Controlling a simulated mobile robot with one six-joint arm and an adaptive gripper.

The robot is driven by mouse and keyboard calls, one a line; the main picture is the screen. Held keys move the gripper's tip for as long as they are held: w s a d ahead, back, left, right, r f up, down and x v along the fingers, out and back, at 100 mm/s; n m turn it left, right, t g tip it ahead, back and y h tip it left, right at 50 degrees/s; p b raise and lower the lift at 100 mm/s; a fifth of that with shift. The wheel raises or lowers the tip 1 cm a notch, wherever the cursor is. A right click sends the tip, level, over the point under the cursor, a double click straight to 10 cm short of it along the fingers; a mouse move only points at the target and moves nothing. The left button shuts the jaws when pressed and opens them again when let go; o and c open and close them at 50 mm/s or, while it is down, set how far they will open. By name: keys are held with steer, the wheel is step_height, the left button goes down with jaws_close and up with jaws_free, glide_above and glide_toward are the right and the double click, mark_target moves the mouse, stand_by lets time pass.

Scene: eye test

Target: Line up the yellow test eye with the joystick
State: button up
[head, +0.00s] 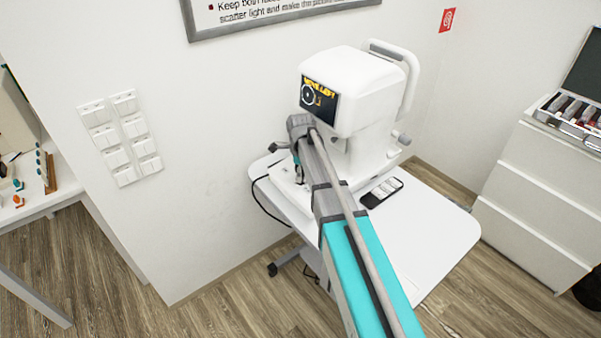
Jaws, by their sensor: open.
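The white eye-test machine (365,85) stands on a white table against the wall. Its dark screen (319,101) faces left and forward. It shows yellow text too small to read surely, a pale ring and a small yellow mark right of the ring's middle. I cannot make out a separate yellow test eye. My arm crosses from the lower right and bends down in front of the machine. My gripper (299,174) points down over the machine's base, small and partly hidden by my arm. I cannot pick out the joystick there, nor tell whether the gripper touches it.
The white table (440,235) is mostly bare at the right. A black remote-like pad (382,192) lies beside my arm. A white drawer cabinet (545,180) with an open case (575,112) stands right. A wall is close behind.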

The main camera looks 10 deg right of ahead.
steer(key=c, duration=1.2)
steer(key=shift+w, duration=1.5)
steer(key=o, duration=1.2)
steer(key=shift+o, duration=0.2)
steer(key=shift+r, duration=0.15)
